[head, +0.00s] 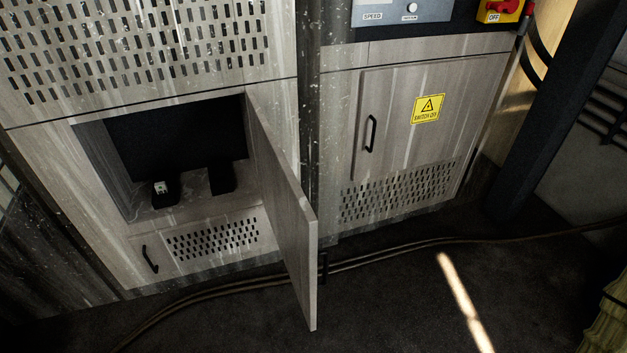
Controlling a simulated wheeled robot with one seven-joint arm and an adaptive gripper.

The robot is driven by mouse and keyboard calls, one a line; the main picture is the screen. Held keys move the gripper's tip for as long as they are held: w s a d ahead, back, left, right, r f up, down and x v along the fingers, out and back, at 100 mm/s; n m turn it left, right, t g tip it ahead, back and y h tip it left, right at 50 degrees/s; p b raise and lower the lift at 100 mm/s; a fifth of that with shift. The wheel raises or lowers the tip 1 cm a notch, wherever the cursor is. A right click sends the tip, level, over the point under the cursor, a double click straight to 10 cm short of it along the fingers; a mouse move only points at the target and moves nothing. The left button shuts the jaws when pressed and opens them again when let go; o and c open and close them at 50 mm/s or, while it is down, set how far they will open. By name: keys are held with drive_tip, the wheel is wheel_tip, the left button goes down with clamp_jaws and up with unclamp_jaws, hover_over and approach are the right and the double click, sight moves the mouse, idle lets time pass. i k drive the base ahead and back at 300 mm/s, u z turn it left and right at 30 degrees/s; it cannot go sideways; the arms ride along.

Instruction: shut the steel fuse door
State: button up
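The steel fuse door (284,202) is a grey, streaked panel standing wide open in the head view. It is hinged at the right side of a dark square compartment (175,137) and juts out toward me. A black handle (323,267) shows at its outer edge, on the right-hand side of the panel. Inside the compartment are a dark back panel and two small dark blocks (221,178), one with a white part. My gripper is not in view.
A closed cabinet door (413,115) with a black handle and yellow warning label is at the right. A small vented panel (213,241) lies below the compartment. Cables (400,247) run across the dark floor. A dark post (560,105) stands at the right.

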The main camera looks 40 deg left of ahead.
sight(294, 223)
drive_tip(key=i, duration=1.35)
drive_tip(key=u, duration=2.3)
drive_tip(key=k, duration=1.3)
drive_tip(key=z, duration=0.25)
drive_tip(key=i, duration=0.5)
drive_tip(key=z, duration=0.15)
